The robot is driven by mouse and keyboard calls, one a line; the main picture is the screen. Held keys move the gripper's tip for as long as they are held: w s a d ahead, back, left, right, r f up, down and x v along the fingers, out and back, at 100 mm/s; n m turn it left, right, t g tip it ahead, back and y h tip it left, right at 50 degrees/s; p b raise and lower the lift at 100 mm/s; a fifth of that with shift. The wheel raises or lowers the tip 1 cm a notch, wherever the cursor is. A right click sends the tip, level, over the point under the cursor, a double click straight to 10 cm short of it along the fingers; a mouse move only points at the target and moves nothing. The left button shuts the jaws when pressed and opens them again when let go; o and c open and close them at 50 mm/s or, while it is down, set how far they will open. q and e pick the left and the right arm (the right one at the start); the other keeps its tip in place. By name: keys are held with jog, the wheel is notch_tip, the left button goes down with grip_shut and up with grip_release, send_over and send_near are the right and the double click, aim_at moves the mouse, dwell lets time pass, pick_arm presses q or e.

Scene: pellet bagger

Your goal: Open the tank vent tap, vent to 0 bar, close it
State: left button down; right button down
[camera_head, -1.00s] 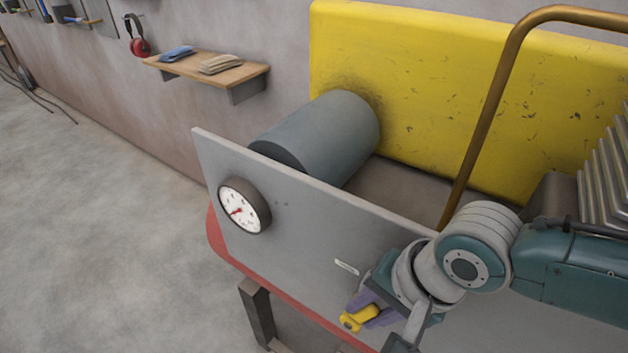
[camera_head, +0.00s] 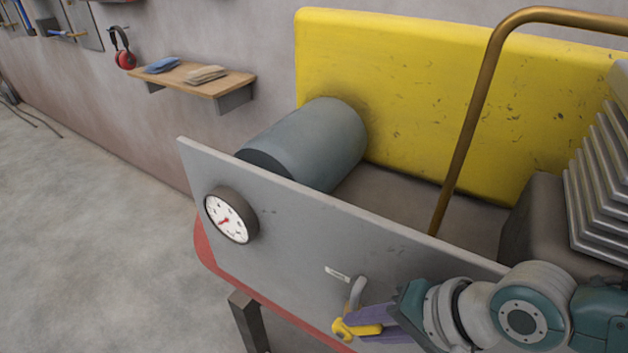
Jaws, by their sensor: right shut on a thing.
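The vent tap has a yellow handle (camera_head: 345,328) below a short grey bent pipe (camera_head: 357,290) on the front of the grey panel. My right gripper (camera_head: 372,322), with purple fingers, comes in from the right and is shut on the yellow handle. The handle lies about level in the picture, its right part between the fingers. A round pressure gauge (camera_head: 231,215) with a white face and dark rim sits at the panel's left. Its red needle points to the lower left; the numbers are too small to read. My left gripper is not in view.
The grey panel (camera_head: 290,235) stands above a red edge (camera_head: 215,258). Behind it are a grey cylinder (camera_head: 310,145), a yellow wall plate (camera_head: 420,100) and a brown bent tube (camera_head: 470,130). A wooden shelf (camera_head: 200,78) hangs on the wall. Floor at left is clear.

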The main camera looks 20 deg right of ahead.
jog(key=c, duration=0.7)
grip_release()
jog(key=shift+r, duration=0.1)
jog(key=p+v, duration=0.4)
jog(key=v, duration=0.5)
jog(key=shift+s+d+r, duration=0.1)
jog(key=shift+s+r, duration=0.15)
jog(key=shift+r, duration=0.05)
